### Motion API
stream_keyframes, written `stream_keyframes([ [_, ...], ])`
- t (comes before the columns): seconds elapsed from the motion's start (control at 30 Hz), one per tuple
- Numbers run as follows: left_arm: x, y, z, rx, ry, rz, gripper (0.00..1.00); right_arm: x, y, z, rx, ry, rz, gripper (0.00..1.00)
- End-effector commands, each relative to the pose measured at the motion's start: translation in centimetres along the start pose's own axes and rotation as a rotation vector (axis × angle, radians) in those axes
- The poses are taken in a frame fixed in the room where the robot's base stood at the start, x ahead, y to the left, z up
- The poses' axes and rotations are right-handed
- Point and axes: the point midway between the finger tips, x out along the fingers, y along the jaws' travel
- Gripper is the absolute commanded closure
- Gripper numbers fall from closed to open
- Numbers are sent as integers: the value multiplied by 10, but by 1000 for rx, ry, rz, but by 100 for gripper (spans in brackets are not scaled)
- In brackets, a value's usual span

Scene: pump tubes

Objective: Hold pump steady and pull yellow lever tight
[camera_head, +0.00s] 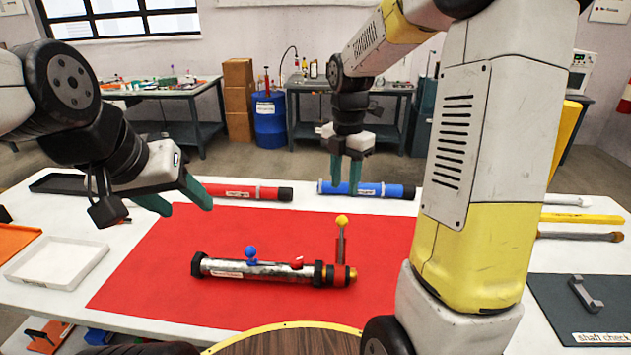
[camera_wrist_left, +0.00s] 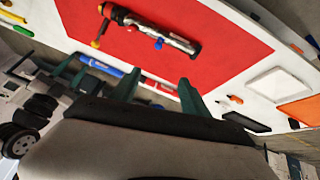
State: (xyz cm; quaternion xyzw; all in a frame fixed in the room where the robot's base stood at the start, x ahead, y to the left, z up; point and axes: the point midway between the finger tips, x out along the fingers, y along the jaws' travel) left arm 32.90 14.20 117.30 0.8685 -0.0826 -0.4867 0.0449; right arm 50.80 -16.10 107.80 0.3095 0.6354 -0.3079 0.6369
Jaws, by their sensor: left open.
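The pump (camera_head: 270,268) is a silver tube with black ends, lying on the red mat (camera_head: 160,298). A blue knob (camera_head: 251,253) and a small red part sit on top of it. The yellow-tipped lever (camera_head: 341,222) stands upright near its right end. The pump also shows in the left wrist view (camera_wrist_left: 155,32). My left gripper (camera_head: 188,207) is open and empty, above and behind the pump's left end; its fingers show in the left wrist view (camera_wrist_left: 157,80). My right gripper (camera_head: 346,188) is open, pointing down over the blue tube (camera_head: 387,190), behind the lever. I cannot tell whether it touches that tube.
A red tube (camera_head: 250,192) lies behind the mat. A white tray (camera_head: 58,262) and an orange tray (camera_head: 14,242) are at the left. A dark pad with a grey handle (camera_head: 587,295) is at the right. My right arm hides part of the table's right side. The mat around the pump is clear.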

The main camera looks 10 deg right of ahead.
Motion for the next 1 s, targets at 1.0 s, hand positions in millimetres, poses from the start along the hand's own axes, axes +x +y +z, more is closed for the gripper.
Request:
stream_keyframes([
  [1.0,196,-50,-50,-970,-307,-286,31,1,1,1,-20,1,-3,64],
])
